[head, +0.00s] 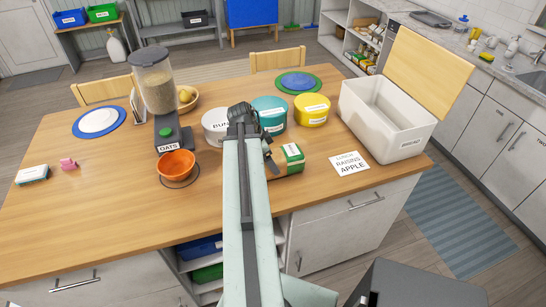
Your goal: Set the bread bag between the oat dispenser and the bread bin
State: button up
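The oat dispenser (155,85), a clear hopper of oats on a dark stand marked OATS, stands on the left half of the wooden table. The bread bin (400,140), white with its wooden lid raised, stands open at the table's right end. No bread bag can be clearly made out; a green pack with a white label (292,157) lies between dispenser and bin, partly behind my arm, its kind unclear. My gripper (241,113) is over the table's middle, beside the round tins. Its fingers are too small and dark to read.
An orange bowl (176,164) sits before the dispenser. White (215,124), teal (270,113) and yellow (312,108) tins crowd the middle. A note card (349,162) lies before the bin.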

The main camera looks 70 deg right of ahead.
jog(key=shift+o, duration=0.7)
jog(key=shift+r, duration=0.15)
jog(key=shift+r+p, duration=0.3)
jog(key=shift+p, duration=0.15)
jog(key=p+v, duration=1)
jog(key=v, duration=0.1)
jog(key=shift+w+a+r+p, duration=0.1)
jog(key=shift+a+r+p, duration=0.05)
jog(key=shift+r+p, duration=0.2)
jog(key=shift+f, duration=0.15)
